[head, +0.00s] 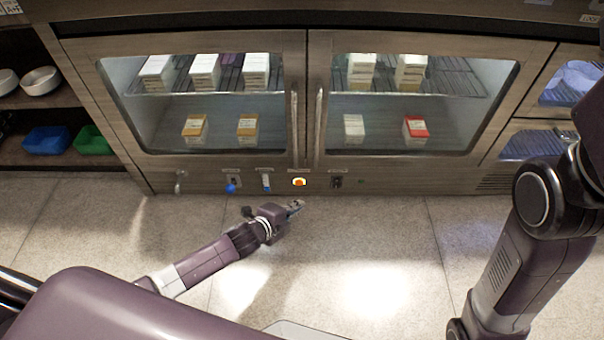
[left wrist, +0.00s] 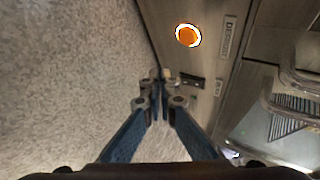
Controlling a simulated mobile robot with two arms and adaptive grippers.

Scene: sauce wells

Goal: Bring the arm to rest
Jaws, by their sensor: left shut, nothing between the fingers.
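My left gripper (head: 295,208) is shut and empty. It is over the floor, in front of the glass-door cabinet (head: 308,90), a little below its control strip in the head view. In the left wrist view the closed fingers (left wrist: 158,88) point along the cabinet's lower front. A lit orange button (head: 299,182) on that strip is just above the gripper in the head view; it also shows in the left wrist view (left wrist: 188,35), apart from the fingers. My right arm (head: 520,240) comes in at the right; its gripper is out of view.
The cabinet doors are closed, with several boxes behind the glass. Two vertical handles (head: 319,125) (head: 294,128) stand out at the middle. A blue bin (head: 46,140) and a green bin (head: 91,140) are on a left shelf. The floor (head: 370,250) between my arms is clear.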

